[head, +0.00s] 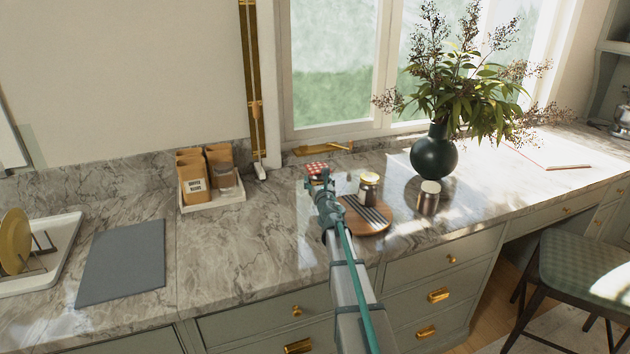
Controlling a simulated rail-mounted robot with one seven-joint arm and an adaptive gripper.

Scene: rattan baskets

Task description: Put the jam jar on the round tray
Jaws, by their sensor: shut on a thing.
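The jam jar (316,167) has a red-and-white checked lid; its body is mostly hidden behind my gripper. My gripper (319,183) is shut on the jam jar, at the back left of the round tray. The round tray (378,227) is wooden with dark stripes across it and lies on the marble counter. My arm passes in front of the tray's left side. I cannot tell whether the jar touches the counter.
A small dark jar with a pale lid (368,188) stands at the tray's back edge. A box of paper bags (212,196) stands left. Counter between box and gripper is clear.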

